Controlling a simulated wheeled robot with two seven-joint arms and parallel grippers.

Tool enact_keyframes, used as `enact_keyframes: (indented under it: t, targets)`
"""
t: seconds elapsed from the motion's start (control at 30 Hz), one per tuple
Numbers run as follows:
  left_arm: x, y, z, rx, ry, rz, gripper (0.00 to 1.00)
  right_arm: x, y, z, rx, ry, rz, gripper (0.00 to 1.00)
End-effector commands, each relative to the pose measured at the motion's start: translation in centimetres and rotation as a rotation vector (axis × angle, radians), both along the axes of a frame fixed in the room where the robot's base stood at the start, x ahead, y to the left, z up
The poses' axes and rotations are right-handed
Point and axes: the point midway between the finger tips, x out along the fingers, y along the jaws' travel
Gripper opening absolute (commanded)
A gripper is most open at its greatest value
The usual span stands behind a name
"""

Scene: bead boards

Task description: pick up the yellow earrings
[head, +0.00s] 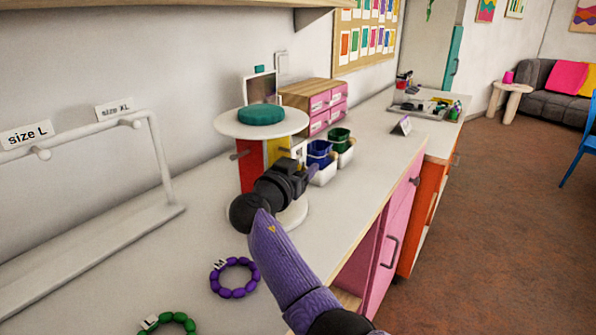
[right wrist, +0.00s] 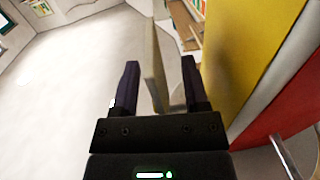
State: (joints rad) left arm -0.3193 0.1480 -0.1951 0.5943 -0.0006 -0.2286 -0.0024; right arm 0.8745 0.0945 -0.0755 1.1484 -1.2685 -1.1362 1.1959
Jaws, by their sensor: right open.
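A round white display stand (head: 228,124) has a red panel (head: 250,168) and a yellow panel (head: 278,148) under its top. My right gripper (head: 308,170) is beside the yellow panel in the head view. In the right wrist view my open right gripper (right wrist: 160,62) has a thin pale card (right wrist: 153,75) edge-on between its fingers. The yellow panel (right wrist: 238,60) is just to the right. A pale card (head: 299,151) also shows by the gripper in the head view. I cannot make out yellow earrings on it. My left gripper is not in view.
Blue (head: 319,151) and green (head: 339,138) bins stand right of the stand. A pink drawer box (head: 320,110) is behind. Purple (head: 222,289) and green (head: 180,318) bead rings lie in front. A white rack (head: 160,150) is at left. The counter between is clear.

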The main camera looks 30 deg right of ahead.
Motion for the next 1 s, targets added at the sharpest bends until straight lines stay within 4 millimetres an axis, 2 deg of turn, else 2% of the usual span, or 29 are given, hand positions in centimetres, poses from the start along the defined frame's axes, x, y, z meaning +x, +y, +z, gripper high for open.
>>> enact_keyframes:
  t: [0.17,0.4,0.43,0.47,1.0]
  targets:
    - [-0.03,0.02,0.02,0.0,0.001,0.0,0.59,0.04,-0.03,0.04,0.0,0.0,0.001,0.57]
    - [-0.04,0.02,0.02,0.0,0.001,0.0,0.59,0.03,0.01,0.03,0.0,0.0,0.001,0.09]
    - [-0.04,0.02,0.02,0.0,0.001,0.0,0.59,0.03,0.01,0.02,0.0,0.0,0.001,0.02]
    - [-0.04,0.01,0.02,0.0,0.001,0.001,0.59,0.03,0.01,0.02,0.0,0.001,0.001,0.0]
    - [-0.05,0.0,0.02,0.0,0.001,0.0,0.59,0.02,0.02,0.01,0.0,0.001,0.001,0.0]
